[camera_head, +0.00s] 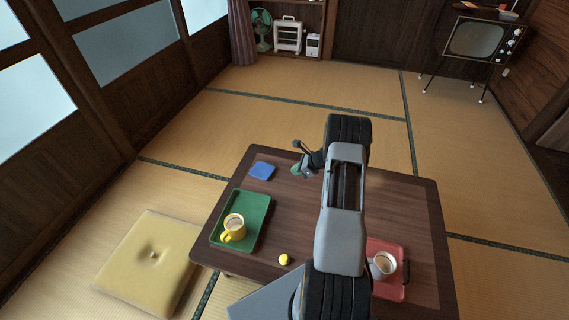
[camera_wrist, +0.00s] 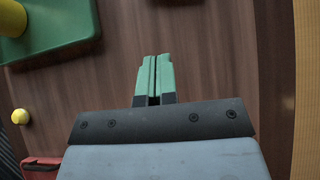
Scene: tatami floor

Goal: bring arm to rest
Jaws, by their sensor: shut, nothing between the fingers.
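My arm reaches out over the low wooden table (camera_head: 405,215) in the head view. My gripper (camera_head: 299,158) is above the far part of the table, to the right of a blue square (camera_head: 262,170). In the wrist view my gripper (camera_wrist: 153,78) has its two green fingers together with nothing between them, and bare wood shows beyond them. My arm hides part of the table's middle.
A green tray (camera_head: 261,225) holds a yellow mug (camera_head: 233,227). A red tray (camera_head: 400,290) holds a white mug (camera_head: 382,264), beside my arm. A yellow ball (camera_head: 284,259) lies near the front edge. A yellow cushion (camera_head: 150,255) is on the floor at left.

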